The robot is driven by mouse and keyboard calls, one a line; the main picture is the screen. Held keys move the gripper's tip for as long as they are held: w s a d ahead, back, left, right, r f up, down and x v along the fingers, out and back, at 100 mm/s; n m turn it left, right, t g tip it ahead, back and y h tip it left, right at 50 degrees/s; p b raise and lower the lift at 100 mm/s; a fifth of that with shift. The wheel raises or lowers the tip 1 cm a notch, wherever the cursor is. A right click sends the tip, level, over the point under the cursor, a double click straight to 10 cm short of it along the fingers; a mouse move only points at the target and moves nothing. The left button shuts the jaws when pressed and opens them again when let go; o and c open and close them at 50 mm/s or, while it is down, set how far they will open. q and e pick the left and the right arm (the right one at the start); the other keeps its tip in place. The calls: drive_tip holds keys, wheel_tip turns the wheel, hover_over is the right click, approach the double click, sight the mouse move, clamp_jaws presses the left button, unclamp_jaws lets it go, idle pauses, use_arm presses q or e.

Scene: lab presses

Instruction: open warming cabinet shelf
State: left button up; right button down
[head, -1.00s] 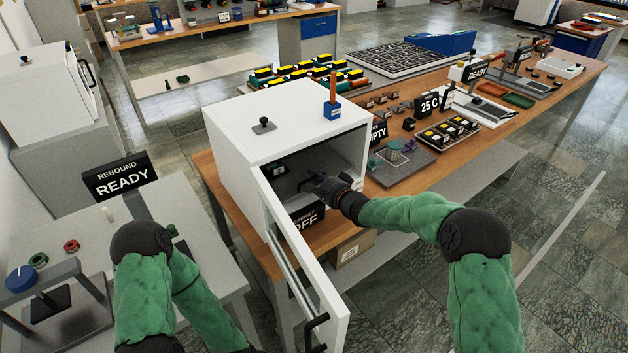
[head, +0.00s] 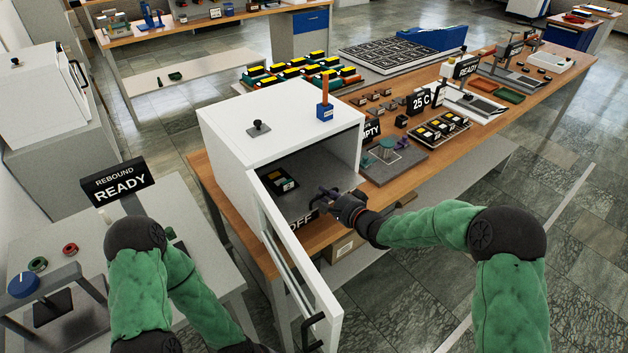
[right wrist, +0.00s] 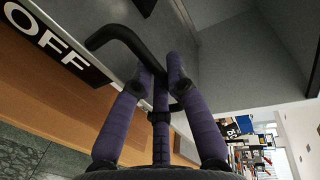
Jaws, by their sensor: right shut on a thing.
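The white warming cabinet (head: 255,95) stands on the wooden bench with its door (head: 300,265) swung wide open toward me. Inside is a grey shelf (head: 313,172) with a small dark block with coloured marks (head: 283,184) on it. My right gripper (head: 325,195) is at the cabinet's front opening. In the right wrist view its purple fingers (right wrist: 160,70) are shut on the black shelf handle (right wrist: 122,37), at the shelf's front edge. My left gripper is out of view; only its green arm shows at lower left.
An OFF sign (head: 298,222) sits low at the cabinet front, partly hidden by the door. A grey mat (head: 395,165) with small parts lies just right of the cabinet. A REBOUND READY sign (head: 119,182) stands at left.

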drive_tip(key=f+p+v, duration=0.2)
drive_tip(key=v, duration=0.8)
drive_tip(key=shift+p, duration=0.35)
drive_tip(key=shift+s+d, duration=0.1)
drive_tip(key=c, duration=1.5)
unclamp_jaws()
drive_tip(key=v, duration=1.2)
drive_tip(key=shift+f, duration=0.1)
